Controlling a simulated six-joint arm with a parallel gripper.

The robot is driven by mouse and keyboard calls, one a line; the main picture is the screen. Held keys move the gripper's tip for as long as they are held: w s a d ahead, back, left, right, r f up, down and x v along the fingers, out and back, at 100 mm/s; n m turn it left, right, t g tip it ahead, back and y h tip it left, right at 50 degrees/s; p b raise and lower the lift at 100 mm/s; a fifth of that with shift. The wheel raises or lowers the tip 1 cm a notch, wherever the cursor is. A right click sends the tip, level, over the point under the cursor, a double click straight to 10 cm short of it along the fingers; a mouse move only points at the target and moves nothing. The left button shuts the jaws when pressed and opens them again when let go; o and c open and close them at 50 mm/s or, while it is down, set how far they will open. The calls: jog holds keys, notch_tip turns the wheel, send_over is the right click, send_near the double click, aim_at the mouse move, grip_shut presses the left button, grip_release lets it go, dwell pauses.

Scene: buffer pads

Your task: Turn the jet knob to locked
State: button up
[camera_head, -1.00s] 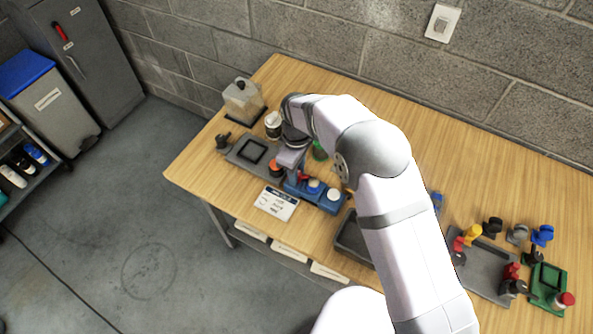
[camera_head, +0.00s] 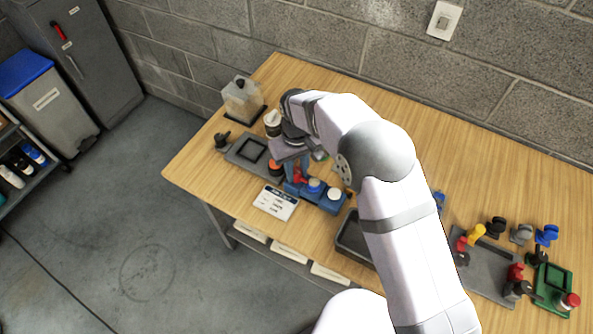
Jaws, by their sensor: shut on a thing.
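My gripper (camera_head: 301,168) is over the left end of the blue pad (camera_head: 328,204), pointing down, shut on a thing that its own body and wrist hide. I cannot make out whether that thing is the jet knob. A small red part (camera_head: 299,177) shows beside the fingers. A dark knob (camera_head: 222,141) stands uncovered at the left end of the grey pad (camera_head: 237,157). Another black knob (camera_head: 496,226) stands at the right of the table. No locked mark is readable.
An orange-topped piece (camera_head: 276,168) and a black-and-white jar (camera_head: 273,122) stand close to my gripper. A printed card (camera_head: 276,203) lies in front. A clear container (camera_head: 242,100) stands at the back left. More knobs and a green pad (camera_head: 553,283) are at right.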

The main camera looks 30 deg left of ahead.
aim_at(296, 170)
jog(key=shift+o, duration=0.9)
jog(key=shift+m, duration=0.9)
jog(key=o, duration=0.9)
jog(key=shift+r, duration=0.1)
jog(key=shift+r+b, duration=1.15)
jog(key=shift+r, duration=2.45)
